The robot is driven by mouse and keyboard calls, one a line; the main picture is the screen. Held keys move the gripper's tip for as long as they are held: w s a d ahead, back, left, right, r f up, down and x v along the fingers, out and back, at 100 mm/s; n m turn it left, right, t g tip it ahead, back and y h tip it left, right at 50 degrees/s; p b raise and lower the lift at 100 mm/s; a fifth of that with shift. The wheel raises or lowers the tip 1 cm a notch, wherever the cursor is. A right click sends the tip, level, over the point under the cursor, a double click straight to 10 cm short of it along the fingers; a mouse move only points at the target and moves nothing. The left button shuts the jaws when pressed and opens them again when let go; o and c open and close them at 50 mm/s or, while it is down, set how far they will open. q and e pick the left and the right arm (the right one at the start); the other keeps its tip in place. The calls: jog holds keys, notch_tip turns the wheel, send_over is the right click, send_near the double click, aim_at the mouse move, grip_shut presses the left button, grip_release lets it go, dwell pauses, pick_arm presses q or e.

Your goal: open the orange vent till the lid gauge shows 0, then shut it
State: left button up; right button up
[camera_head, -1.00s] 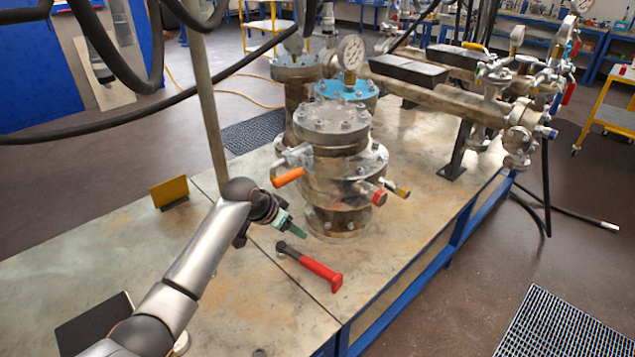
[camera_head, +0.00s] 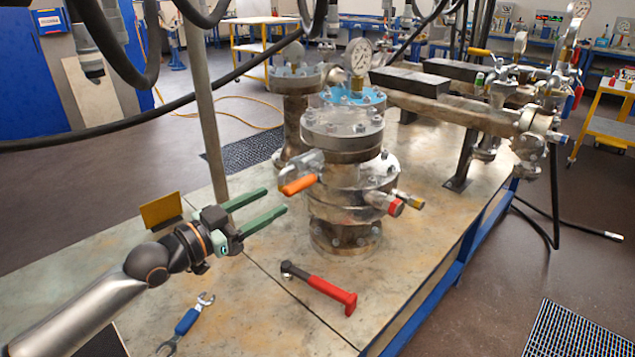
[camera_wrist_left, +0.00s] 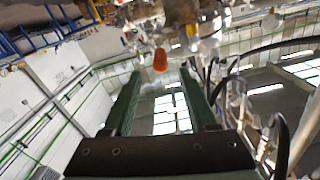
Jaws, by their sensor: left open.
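The orange vent handle (camera_head: 298,185) sticks out to the left from the side of the flanged vessel (camera_head: 345,190). It also shows in the left wrist view (camera_wrist_left: 160,60), beyond my fingertips. The round gauge (camera_head: 358,57) stands above the blue flange (camera_head: 352,97) behind the vessel's lid; its reading is too small to tell. My left gripper (camera_head: 277,200) is open and empty, its two green fingers pointing right, just left of and a little below the orange handle, apart from it. The fingers also show in the left wrist view (camera_wrist_left: 160,95). My right gripper is not in view.
A yellow plate (camera_head: 161,210) stands behind my left wrist. A red-capped fitting (camera_head: 393,206) sticks out at the vessel's right. A grey post (camera_head: 205,120) rises at the back left.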

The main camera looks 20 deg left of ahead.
aim_at(312, 182)
pick_arm(q)
jog(key=p+x, duration=0.1)
jog(key=x, duration=1.1)
jog(key=shift+f, duration=0.15)
jog(key=c, duration=0.9)
jog(key=shift+d, duration=0.1)
grip_shut()
